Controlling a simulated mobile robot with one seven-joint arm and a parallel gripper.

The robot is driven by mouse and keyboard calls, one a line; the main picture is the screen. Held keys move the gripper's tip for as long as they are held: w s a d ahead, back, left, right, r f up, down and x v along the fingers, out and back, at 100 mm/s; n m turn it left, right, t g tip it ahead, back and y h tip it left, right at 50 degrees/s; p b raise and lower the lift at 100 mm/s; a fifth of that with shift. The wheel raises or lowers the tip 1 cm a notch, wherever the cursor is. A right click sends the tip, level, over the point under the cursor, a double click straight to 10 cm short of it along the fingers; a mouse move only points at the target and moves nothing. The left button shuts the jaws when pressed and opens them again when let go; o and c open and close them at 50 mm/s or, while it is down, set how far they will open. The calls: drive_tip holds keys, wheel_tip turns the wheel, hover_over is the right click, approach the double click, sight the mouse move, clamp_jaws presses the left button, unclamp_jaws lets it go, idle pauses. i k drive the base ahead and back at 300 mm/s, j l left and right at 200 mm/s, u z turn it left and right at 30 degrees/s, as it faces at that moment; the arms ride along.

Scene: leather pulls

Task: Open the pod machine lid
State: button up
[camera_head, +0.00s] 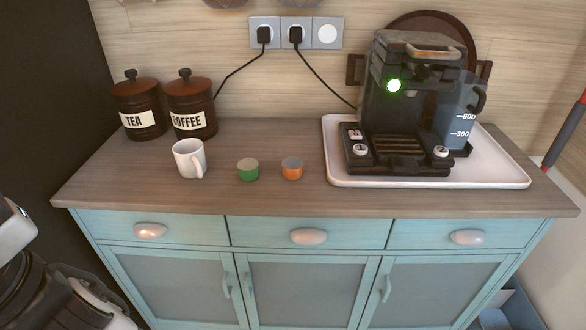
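The pod machine (395,110) is dark grey and stands upright on a white tray (480,178) at the right of the cabinet top. Its lid (395,40) is on top, with a copper-coloured handle (432,51), and looks closed down on the body. A round green light glows on the machine's front. A bluish water tank (458,115) with level marks is at its right side. Parts of my arm show at the lower left, well apart from the machine. I cannot make out my gripper's fingers in this view.
A white mug (188,158), a green pod (248,169) and an orange pod (292,168) stand left of the tray. Tea (138,100) and coffee (190,100) canisters stand at the back left. Black cords run from wall sockets (296,33). The wooden front strip is clear.

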sight(416, 46)
drive_tip(key=j+z, duration=0.35)
drive_tip(key=j, duration=0.15)
drive_tip(key=k+j+z, duration=0.15)
drive_tip(key=j+z, duration=0.15)
drive_tip(key=j, duration=0.2)
drive_tip(key=i+j, duration=0.25)
drive_tip(key=i, duration=0.25)
